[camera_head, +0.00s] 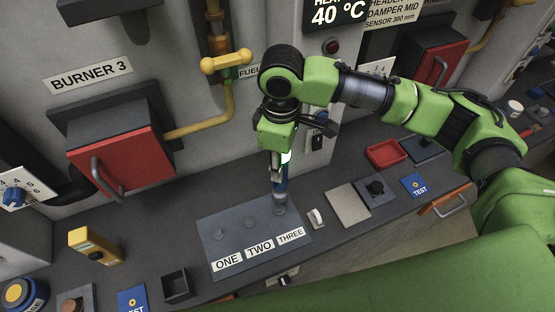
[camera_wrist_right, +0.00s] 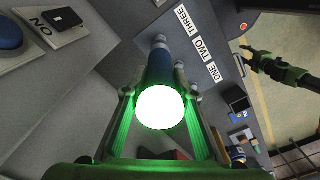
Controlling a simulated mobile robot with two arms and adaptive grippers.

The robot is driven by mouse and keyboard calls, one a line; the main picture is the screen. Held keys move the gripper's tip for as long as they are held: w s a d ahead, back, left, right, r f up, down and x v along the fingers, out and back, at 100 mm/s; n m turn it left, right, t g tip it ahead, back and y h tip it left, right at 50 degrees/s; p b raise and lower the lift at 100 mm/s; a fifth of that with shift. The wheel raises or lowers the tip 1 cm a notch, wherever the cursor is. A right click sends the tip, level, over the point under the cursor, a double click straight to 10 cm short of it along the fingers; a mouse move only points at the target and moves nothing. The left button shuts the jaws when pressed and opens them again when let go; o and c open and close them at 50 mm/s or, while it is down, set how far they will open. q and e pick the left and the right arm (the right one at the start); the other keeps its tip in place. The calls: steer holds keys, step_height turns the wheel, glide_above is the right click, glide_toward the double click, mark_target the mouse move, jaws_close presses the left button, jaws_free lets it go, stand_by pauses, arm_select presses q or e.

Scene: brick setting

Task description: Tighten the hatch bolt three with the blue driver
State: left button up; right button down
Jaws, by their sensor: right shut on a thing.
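The grey hatch plate (camera_head: 235,238) lies on the counter, with bolt heads above the labels ONE, TWO and THREE. My right gripper (camera_head: 277,165) is shut on the blue driver (camera_head: 280,187), which points down and looks nearly upright. The driver's lower end is at bolt three (camera_head: 279,209), touching or very close to it, and partly hides it. In the right wrist view the blue driver (camera_wrist_right: 160,65) runs between the fingers toward the plate beside the label THREE; a bright white disc covers its near end. My left gripper (camera_wrist_right: 255,58) shows small at the right there; its jaws are unclear.
Left of the plate are a dark open box (camera_head: 176,284) and a yellow device (camera_head: 92,245). Right of it are a white switch (camera_head: 316,218), a black knob (camera_head: 375,187) and a red tray (camera_head: 386,153). A red burner door (camera_head: 120,150) and yellow pipe (camera_head: 205,127) are on the wall behind.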

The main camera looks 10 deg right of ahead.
steer(key=shift+s+a+r, duration=0.15)
step_height(320, 180, down, 5)
steer(key=shift+r, duration=0.15)
steer(key=shift+f+b, duration=0.3)
steer(key=shift+f, duration=0.35)
steer(key=shift+r, duration=0.1)
stand_by(0.4)
steer(key=shift+p, duration=0.4)
steer(key=shift+p, duration=0.4)
